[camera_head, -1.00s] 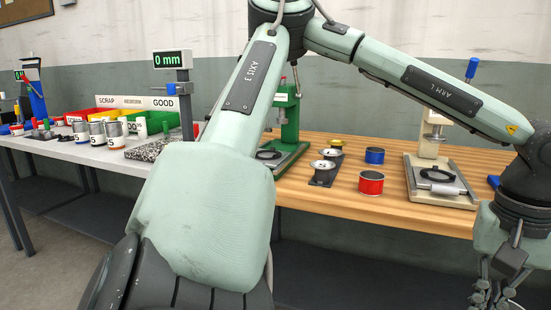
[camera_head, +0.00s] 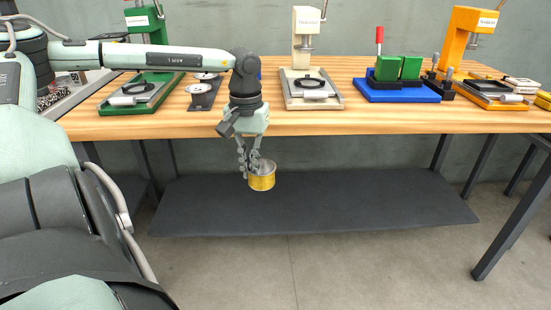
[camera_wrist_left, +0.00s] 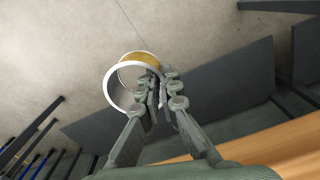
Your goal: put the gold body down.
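The gold body (camera_head: 263,182) is a short, open cylinder with a gold outside and a pale metal inside. My left gripper (camera_head: 250,165) is shut on its wall and holds it in the air in front of the table's front edge, below the height of the top. In the left wrist view the gold body (camera_wrist_left: 140,59) shows with its open rim facing the camera, and the fingers of the left gripper (camera_wrist_left: 158,86) are closed on one side of the wall. My right gripper is not in view.
The wooden table (camera_head: 370,124) carries a green press (camera_head: 148,78), a white press (camera_head: 308,87), a blue fixture (camera_head: 400,95) with green blocks and an orange press (camera_head: 478,45). Bare wood shows along the front edge. A dark lower shelf (camera_head: 350,195) lies beneath.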

